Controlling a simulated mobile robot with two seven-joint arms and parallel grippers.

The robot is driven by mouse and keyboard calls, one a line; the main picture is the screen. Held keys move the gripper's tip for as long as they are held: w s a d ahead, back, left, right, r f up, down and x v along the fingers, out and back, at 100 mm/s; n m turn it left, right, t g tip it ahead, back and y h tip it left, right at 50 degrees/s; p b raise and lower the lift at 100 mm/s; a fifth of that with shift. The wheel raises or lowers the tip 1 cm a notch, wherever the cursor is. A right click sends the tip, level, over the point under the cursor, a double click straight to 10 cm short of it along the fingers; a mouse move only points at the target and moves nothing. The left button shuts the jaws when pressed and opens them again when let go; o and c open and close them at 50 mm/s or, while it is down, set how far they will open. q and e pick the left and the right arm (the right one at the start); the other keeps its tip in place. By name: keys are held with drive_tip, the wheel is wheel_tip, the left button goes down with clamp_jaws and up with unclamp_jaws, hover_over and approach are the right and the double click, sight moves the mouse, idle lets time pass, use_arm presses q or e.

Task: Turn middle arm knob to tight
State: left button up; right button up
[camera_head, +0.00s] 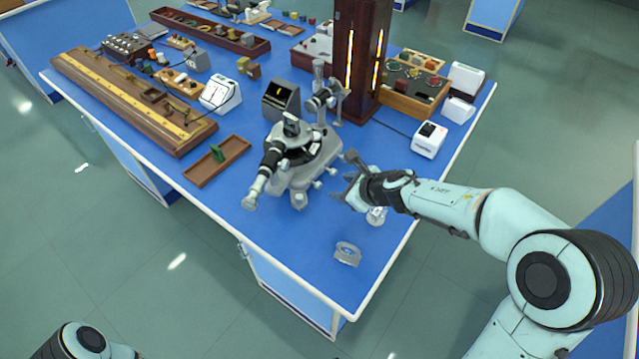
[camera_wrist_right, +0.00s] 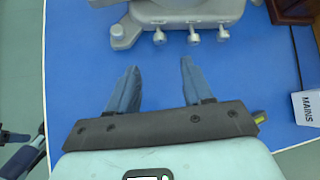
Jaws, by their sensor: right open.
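The grey spectrometer (camera_head: 306,162) stands on the blue bench, with its black telescope tube pointing to the near left. In the right wrist view its grey base (camera_wrist_right: 185,10) carries three small silver knobs in a row: a left knob (camera_wrist_right: 159,37), a middle knob (camera_wrist_right: 193,37) and a right knob (camera_wrist_right: 222,35). My right gripper (camera_head: 344,177) is open and empty, just right of the spectrometer. It also shows in the right wrist view (camera_wrist_right: 159,66), its fingertips apart from the knobs. The middle knob lies ahead of its right finger.
A clear glass piece (camera_head: 376,215) and a ringed clear piece (camera_head: 347,254) lie near the bench's right side. A white mains box (camera_head: 429,140) and a tall wooden lamp housing (camera_head: 358,60) stand behind. A wooden tray (camera_head: 217,161) lies left. The near bench corner is mostly bare.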

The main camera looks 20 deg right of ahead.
sight(320, 186)
drive_tip(key=b+x, duration=0.2)
drive_tip(key=x, duration=0.9)
clamp_jaws()
